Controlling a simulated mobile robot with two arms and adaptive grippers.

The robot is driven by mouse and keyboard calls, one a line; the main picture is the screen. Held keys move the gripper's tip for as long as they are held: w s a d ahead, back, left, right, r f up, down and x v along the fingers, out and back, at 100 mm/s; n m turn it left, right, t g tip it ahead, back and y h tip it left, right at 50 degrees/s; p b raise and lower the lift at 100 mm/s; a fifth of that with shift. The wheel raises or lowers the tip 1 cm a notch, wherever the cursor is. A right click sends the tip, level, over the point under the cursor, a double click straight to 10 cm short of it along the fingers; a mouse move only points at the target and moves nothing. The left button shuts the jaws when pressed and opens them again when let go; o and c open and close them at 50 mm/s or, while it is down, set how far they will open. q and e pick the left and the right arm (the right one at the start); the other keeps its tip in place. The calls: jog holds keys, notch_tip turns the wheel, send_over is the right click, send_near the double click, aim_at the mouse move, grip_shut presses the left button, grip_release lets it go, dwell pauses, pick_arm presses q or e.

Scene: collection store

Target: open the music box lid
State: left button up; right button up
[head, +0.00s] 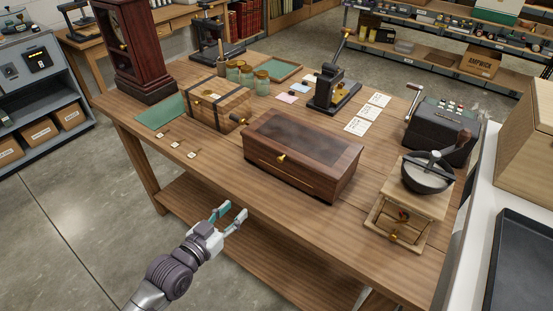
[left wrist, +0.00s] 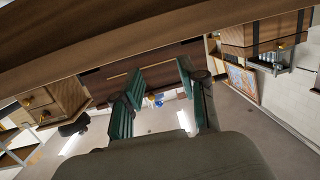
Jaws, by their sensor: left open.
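A long dark brown wooden box (head: 302,157), which looks like the music box, sits near the front edge of the table. Its lid is down, with a darker top panel and a small brass knob on the front. In the left wrist view, its dark front (left wrist: 150,68) shows behind the fingers. My left gripper (head: 235,209) is open and empty, with teal fingers. It is in front of the table's front edge, apart from the box and to its lower left. Its spread fingers also show in the left wrist view (left wrist: 158,90). My right gripper is not in view.
A strapped wooden chest (head: 218,104) stands left of the box. A coffee grinder (head: 405,205) and a dark cranked machine (head: 440,130) stand to the right. A black press (head: 334,90), cards and jars are behind. The table's front edge (head: 235,185) lies near my gripper.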

aim_at(279, 161)
pick_arm(q)
jog(key=s+d+r+m+h, duration=0.1)
jog(key=s+d+r+h, duration=0.2)
jog(key=r, duration=0.6)
jog(key=shift+t, duration=0.3)
jog(key=x, duration=0.7)
jog(key=p+x, duration=0.1)
jog(key=x, duration=0.6)
jog(key=shift+w+a+f+p, duration=0.2)
jog(key=shift+w+p, duration=0.1)
jog(key=shift+w+d, duration=0.25)
jog(key=shift+w, duration=0.05)
grip_shut()
